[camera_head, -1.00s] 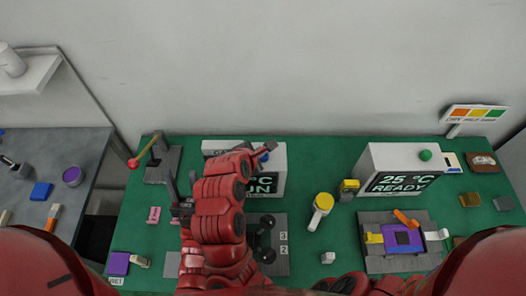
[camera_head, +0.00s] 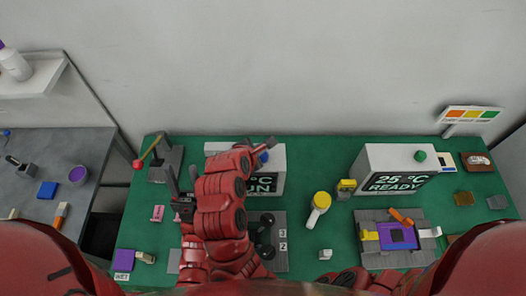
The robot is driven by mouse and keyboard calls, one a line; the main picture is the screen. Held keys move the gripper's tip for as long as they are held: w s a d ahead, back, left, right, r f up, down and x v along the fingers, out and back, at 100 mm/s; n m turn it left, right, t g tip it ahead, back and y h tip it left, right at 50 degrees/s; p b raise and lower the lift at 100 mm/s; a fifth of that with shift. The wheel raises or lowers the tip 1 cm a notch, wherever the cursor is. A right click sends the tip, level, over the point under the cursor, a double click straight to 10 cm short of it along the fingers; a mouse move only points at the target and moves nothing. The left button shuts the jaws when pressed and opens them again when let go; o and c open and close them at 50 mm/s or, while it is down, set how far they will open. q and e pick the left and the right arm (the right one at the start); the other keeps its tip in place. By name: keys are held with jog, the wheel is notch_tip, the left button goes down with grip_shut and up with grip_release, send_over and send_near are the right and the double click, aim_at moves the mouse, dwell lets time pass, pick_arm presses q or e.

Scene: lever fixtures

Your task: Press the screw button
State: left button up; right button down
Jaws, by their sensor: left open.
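A light box with a dark screen (camera_head: 266,185) stands at the back middle. Its screen shows part of a "°C" and "RUN" line, the rest hidden by my left arm. A blue button (camera_head: 264,157) shows on its top, partly covered by my arm. A second box (camera_head: 375,160) reads "25 °C READY" and has a green button (camera_head: 421,156). I cannot tell which button is the screw button. My left gripper (camera_head: 181,176) is open and empty, its dark fingers left of the first box. My right gripper does not show.
A lever with a red ball (camera_head: 138,163) stands at the back left. A grey fixture with a purple part (camera_head: 399,237) is at the right.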

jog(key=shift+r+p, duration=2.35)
jog(key=shift+p, duration=0.2)
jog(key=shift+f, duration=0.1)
